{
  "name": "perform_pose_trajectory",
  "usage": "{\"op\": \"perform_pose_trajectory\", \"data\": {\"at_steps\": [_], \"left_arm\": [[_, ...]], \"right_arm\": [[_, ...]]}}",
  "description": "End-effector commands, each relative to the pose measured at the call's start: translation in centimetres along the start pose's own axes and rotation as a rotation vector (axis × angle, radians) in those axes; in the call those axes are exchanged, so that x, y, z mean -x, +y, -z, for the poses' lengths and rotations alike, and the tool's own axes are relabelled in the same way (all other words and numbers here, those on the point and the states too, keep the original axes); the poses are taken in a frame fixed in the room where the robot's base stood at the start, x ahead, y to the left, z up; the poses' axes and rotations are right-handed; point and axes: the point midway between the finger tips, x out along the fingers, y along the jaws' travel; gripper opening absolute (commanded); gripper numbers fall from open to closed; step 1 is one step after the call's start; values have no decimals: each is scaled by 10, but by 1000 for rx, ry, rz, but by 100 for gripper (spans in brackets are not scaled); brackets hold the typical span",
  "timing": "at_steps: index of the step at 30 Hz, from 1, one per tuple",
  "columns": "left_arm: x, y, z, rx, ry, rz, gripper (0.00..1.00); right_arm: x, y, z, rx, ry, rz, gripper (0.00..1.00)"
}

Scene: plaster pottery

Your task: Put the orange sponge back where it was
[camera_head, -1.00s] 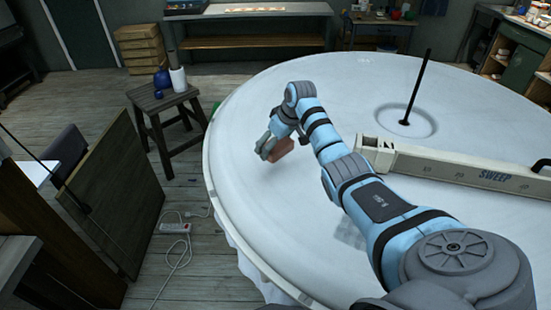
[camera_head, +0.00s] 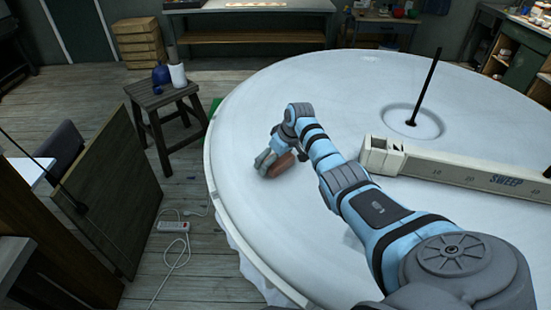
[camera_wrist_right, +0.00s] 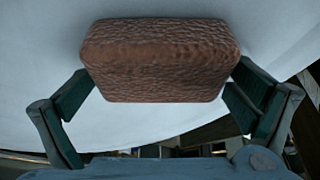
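The sponge (camera_head: 282,164), brownish orange and block-shaped, is between the fingers of my right gripper (camera_head: 266,163) over the left part of the big round white table. In the right wrist view the sponge (camera_wrist_right: 160,60) fills the upper middle, its rough face toward the camera. The dark fingers of the right gripper (camera_wrist_right: 160,92) press on its left and right ends. The sponge is low over the white surface; I cannot tell whether it touches. My left gripper is not in view.
The white table (camera_head: 300,95) has a dark upright rod (camera_head: 425,85) at its hub. A pale beam marked SWEEP (camera_head: 470,172) lies across its right part. A wooden stool (camera_head: 160,92) with a blue vase stands left of the table. The white surface around the sponge is clear.

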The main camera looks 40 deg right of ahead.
Motion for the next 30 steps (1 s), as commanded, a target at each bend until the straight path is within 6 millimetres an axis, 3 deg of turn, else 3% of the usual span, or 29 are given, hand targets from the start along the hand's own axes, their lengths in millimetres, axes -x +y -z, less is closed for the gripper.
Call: {"op": "perform_pose_trajectory", "data": {"at_steps": [8, 11, 21, 25, 30], "left_arm": [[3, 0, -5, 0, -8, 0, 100], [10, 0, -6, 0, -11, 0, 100], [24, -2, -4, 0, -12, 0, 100], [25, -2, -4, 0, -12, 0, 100], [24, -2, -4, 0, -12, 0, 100]], "right_arm": [[5, 0, 2, 0, 0, 0, 100], [19, 1, 3, 1, 1, -2, 100], [106, 1, 3, 1, 2, -3, 100], [122, 1, 2, 0, 1, -1, 100], [126, 0, 2, 0, 0, 1, 100]]}}
